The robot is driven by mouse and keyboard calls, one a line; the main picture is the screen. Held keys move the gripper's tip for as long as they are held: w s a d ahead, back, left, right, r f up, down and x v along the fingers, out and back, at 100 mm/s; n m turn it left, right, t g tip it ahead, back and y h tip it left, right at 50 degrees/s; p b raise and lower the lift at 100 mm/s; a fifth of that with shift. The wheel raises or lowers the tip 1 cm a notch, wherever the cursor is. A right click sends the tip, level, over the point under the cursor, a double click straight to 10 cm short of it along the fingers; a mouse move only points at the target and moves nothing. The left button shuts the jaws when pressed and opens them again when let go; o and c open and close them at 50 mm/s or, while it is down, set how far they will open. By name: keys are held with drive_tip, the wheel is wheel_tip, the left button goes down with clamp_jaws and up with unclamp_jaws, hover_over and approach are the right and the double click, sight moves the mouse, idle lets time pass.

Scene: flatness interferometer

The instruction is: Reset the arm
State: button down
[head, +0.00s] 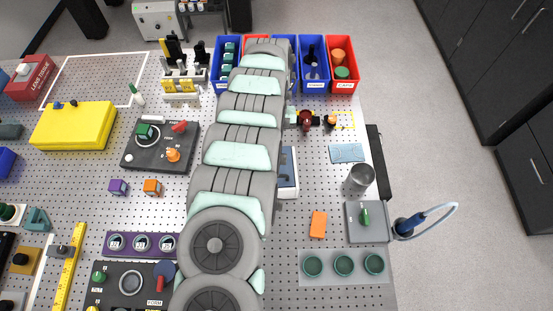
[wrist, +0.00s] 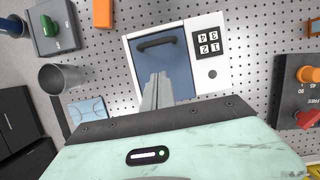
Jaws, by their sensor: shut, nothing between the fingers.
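My arm stretches up the middle of the head view and covers my gripper there. In the wrist view my gripper (wrist: 157,92) shows as two grey fingers pressed together, with nothing between them. The fingers appear over the front part of a white box with a blue panel and dark handle (wrist: 156,43); I cannot tell how far above it they are. The same box (head: 288,172) shows partly in the head view, just right of my arm.
Right of my arm are an orange block (head: 318,224), a metal cup (head: 361,177), a blue cloth (head: 347,152) and a grey switch box (head: 367,231). Left are a dark knob panel (head: 145,157) and a yellow case (head: 73,126). Blue and red bins (head: 343,88) stand at the back.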

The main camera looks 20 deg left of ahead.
drive_tip(key=d+b+v, duration=0.1)
drive_tip(key=v, duration=0.5)
drive_tip(key=shift+a+r, duration=0.4)
drive_tip(key=shift+a, duration=0.1)
drive_tip(key=shift+w, duration=0.15)
